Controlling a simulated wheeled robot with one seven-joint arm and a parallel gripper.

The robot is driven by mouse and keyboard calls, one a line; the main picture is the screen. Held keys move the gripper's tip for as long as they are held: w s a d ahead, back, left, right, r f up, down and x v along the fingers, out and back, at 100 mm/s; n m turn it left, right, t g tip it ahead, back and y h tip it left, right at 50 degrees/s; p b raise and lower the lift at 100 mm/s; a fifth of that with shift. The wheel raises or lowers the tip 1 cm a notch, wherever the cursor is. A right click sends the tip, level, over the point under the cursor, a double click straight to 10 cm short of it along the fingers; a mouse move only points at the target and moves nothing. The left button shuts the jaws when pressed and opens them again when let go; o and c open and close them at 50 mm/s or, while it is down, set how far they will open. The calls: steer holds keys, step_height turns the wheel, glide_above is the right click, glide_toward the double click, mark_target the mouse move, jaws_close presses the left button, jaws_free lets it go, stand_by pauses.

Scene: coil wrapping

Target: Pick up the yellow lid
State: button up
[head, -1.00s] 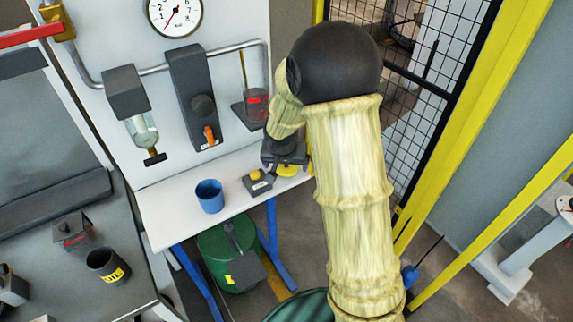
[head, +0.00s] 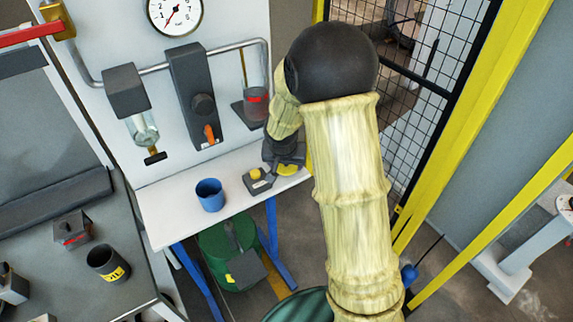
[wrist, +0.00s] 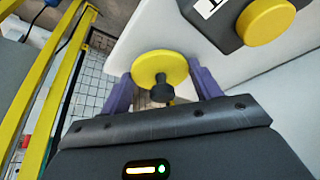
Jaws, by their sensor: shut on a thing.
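The yellow lid (wrist: 158,66) is a flat round disc with a black knob (wrist: 162,93), seen close up in the wrist view. My gripper (wrist: 160,76) has its two purple fingers on either side of the lid, shut on it. In the head view the lid (head: 291,169) shows as a small yellow patch under my gripper (head: 284,160), at the right end of the white table. My wrist partly hides it there. I cannot tell whether the lid touches the table or is raised slightly.
On the white table (head: 160,205) stand a blue cup (head: 210,196) and a grey box with a yellow button (head: 256,180). A green drum (head: 222,250) is below. A wall panel with a gauge (head: 175,14) stands behind. Yellow-framed mesh fencing (head: 428,95) is at the right.

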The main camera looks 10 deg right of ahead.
mark_target(287, 169)
steer(key=shift+r, duration=0.15)
steer(key=shift+s+r+b, duration=0.15)
steer(key=shift+b, duration=0.2)
step_height(287, 169, up, 7)
steer(key=shift+d+f, duration=0.1)
steer(key=s+d+b, duration=0.2)
steer(key=s+d, duration=0.1)
steer(key=s, duration=0.6)
steer(key=s+d+b, duration=0.1)
steer(key=s+d, duration=0.2)
steer(key=s, duration=0.6)
steer(key=shift+s+f+b, duration=0.2)
steer(key=shift+s+b, duration=0.2)
